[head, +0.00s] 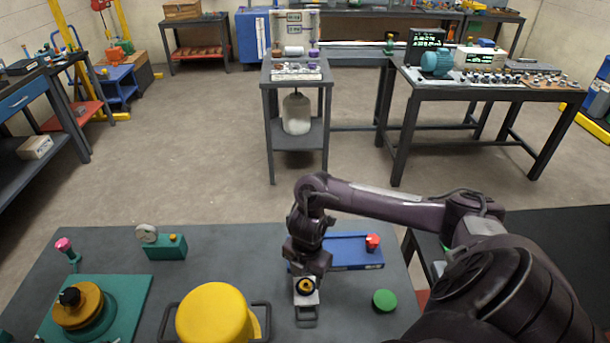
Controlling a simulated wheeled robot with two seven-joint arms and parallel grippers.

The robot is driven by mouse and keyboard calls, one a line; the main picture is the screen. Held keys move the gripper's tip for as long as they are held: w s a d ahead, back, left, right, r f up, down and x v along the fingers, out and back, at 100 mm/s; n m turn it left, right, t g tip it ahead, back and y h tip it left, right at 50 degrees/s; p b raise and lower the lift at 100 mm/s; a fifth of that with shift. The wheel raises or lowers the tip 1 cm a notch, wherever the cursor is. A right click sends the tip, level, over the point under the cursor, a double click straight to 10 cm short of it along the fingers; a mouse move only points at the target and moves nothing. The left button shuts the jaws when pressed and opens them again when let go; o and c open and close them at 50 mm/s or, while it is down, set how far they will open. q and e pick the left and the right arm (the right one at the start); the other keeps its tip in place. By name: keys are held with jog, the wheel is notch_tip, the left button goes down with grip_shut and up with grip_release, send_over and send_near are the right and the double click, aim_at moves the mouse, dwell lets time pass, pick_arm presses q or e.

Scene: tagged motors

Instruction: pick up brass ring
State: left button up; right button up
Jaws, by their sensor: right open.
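A small gold-yellow ring with a dark centre (306,286) shows just below my right wrist, on a pale block; it looks like the brass ring. My right gripper (307,294) reaches down over this spot from the right and is open. Its fingers are small and partly merge with the pale block, so I cannot tell whether they touch the ring. A larger brass-coloured disc (91,305) with a black knob sits on a teal base (128,290) at the left of the bench. My left gripper is not in view.
On the grey bench (215,250) stand a large yellow cylinder (212,310), a teal block with a gauge (168,248), a pink knob (64,244), a blue tray (345,252) with a red knob (373,242), and a green disc (384,300). Other tables stand farther back.

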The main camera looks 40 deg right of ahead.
aim_at(306, 281)
notch_tip(306, 281, down, 3)
jog(key=shift+f, duration=0.15)
jog(key=shift+a, duration=0.1)
jog(key=c, duration=0.5)
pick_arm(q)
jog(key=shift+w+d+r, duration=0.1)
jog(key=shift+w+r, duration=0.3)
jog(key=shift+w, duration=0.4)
pick_arm(e)
jog(key=c, duration=0.6)
jog(key=shift+o, duration=0.2)
jog(key=shift+w, duration=0.1)
